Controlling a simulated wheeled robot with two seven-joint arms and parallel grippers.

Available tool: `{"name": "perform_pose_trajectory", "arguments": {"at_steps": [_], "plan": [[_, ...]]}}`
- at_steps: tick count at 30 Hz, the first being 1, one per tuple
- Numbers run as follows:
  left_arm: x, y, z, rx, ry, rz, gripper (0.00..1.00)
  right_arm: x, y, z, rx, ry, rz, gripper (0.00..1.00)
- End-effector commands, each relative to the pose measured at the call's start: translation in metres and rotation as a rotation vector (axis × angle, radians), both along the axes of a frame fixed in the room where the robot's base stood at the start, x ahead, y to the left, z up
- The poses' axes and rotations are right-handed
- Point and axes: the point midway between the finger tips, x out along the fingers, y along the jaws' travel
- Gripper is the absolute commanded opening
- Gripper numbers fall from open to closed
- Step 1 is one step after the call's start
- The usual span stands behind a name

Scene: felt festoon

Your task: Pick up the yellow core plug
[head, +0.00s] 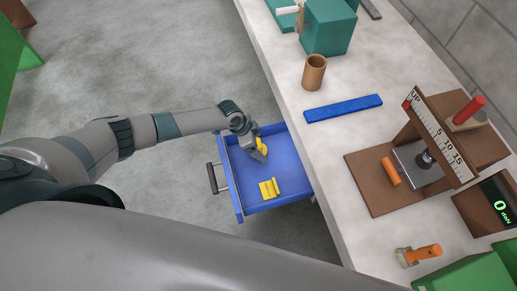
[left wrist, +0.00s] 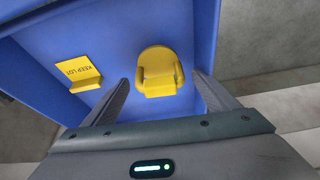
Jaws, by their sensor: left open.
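The yellow core plug, a rounded piece with a thicker lower block, lies in the open blue drawer (head: 283,206). In the head view the plug (head: 262,143) is partly hidden by my left gripper (head: 258,154). In the left wrist view the plug (left wrist: 159,70) shows ahead of and between the two spread fingers of my left gripper (left wrist: 166,88), with clear space on both sides. The left gripper is open and empty, reaching down into the drawer. My right gripper is not in view.
A yellow tag (left wrist: 79,70) marked "KEEP LOT" also lies in the drawer; it shows in the head view (head: 269,188). The drawer walls stand close around the gripper. The pale worktop (head: 330,146) beside it holds a blue bar (head: 343,108) and a brown cup (head: 313,72).

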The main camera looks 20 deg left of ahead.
Motion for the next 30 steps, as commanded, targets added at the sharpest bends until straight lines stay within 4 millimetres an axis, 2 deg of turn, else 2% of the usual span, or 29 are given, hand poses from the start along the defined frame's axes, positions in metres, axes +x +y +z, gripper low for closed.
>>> {"name": "perform_pose_trajectory", "arguments": {"at_steps": [4,9,10,23,30], "plan": [[0.0,0.0,0.0,0.0,0.0,0.0,0.78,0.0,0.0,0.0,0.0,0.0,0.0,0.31],[0.0,0.0,0.0,0.0,0.0,0.0,0.38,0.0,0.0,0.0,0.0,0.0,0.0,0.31],[0.0,0.0,0.0,0.0,0.0,0.0,0.35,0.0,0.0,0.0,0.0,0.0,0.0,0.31],[0.001,0.0,0.004,0.0,-0.001,0.0,0.35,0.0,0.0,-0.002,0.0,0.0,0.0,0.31],[0.001,0.0,0.024,-0.002,-0.003,0.0,0.35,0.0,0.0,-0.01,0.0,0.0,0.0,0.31]]}}
